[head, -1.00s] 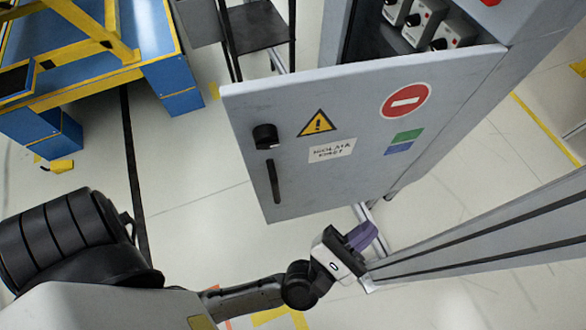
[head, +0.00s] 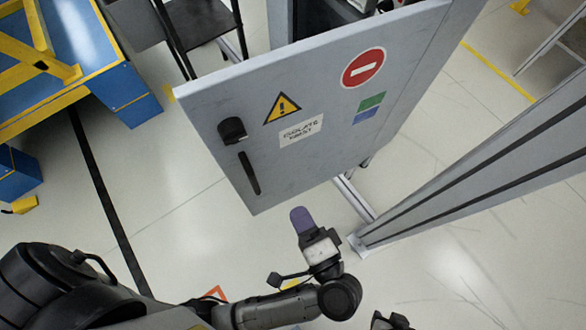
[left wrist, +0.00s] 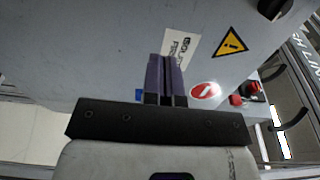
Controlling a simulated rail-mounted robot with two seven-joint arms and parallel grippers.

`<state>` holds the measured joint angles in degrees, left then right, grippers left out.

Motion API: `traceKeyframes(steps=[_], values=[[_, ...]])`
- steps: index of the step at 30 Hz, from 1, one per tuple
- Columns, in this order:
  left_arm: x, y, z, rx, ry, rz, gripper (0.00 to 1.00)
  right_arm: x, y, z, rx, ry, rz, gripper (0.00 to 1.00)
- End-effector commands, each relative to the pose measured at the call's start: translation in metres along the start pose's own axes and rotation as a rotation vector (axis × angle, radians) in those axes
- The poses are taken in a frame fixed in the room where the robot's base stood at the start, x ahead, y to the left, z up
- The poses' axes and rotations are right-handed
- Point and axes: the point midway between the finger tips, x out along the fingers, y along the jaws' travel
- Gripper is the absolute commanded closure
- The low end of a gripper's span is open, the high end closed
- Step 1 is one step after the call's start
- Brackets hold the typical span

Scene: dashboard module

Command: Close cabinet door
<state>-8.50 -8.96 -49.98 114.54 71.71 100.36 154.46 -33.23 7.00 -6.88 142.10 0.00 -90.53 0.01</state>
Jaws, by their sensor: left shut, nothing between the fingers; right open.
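The grey cabinet door (head: 320,165) stands open in the head view, with its outer face towards me. It carries a black knob (head: 232,130), a black handle (head: 249,172), a yellow warning triangle (head: 283,107), a label and a red no-entry sign (head: 363,67). My left gripper (head: 302,220) is in front of the door's lower edge, its purple fingers shut and empty. In the left wrist view the fingers (left wrist: 165,80) point at the door face (left wrist: 110,50); contact cannot be told. My right gripper's fingers are not visible.
The cabinet opening is partly visible at the top. A grey post (head: 470,175) runs in from the right, near the door's lower right. A blue and yellow frame (head: 90,60) stands at upper left, beside a dark stand (head: 200,20).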

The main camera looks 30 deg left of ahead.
Motion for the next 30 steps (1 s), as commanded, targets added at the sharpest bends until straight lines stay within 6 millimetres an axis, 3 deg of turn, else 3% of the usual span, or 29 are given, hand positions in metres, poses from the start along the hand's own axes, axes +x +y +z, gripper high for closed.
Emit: traceKeyframes(steps=[12, 18, 30], values=[[0.077, 0.001, 0.0, -0.001, 0.0, -0.006, 1.0, 0.019, -0.001, 0.006, 0.002, 0.0, -0.001, 0.57], [0.106, 0.001, 0.0, 0.0, 0.0, -0.006, 1.0, 0.027, -0.002, 0.008, 0.003, 0.0, -0.002, 0.57], [0.127, -0.001, 0.0, 0.002, 0.001, -0.004, 1.0, 0.032, -0.002, 0.01, 0.003, 0.0, -0.002, 0.57]])
